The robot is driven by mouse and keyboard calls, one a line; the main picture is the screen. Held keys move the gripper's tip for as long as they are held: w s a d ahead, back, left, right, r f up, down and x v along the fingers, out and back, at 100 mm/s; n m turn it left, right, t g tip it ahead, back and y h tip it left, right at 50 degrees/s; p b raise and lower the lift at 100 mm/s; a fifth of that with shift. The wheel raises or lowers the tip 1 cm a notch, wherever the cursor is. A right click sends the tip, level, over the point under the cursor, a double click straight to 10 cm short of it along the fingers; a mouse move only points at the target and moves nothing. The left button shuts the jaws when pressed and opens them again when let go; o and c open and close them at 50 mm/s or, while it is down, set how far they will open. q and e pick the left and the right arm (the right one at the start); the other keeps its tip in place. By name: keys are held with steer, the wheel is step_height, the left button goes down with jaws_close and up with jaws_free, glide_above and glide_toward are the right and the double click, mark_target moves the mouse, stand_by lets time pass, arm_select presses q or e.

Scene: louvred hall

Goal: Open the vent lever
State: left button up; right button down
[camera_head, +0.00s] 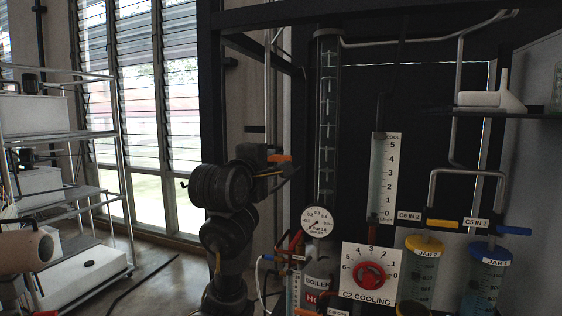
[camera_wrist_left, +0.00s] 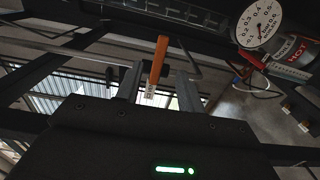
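An orange lever, which I take to be the vent lever, shows at my left gripper's tip in the head view (camera_head: 281,158). In the left wrist view the orange lever (camera_wrist_left: 158,60) stands between the two fingers of my left gripper (camera_wrist_left: 157,88), with a gap visible on both sides. My left gripper (camera_head: 274,166) is open, and its body and dark fingers hide part of the lever in the head view. A small white tag, too small to read, shows below the lever in the left wrist view. My right gripper is in neither view.
A round gauge (camera_head: 317,222) and the boiler (camera_head: 318,282) stand right of my left arm. The C2 cooling dial (camera_head: 369,275) and two jars, yellow-lidded (camera_head: 424,246) and blue-lidded (camera_head: 489,254), are farther right.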

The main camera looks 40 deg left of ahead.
mark_target(280, 159)
arm_select(q)
steer(key=shift+x, duration=3.75)
jaws_close()
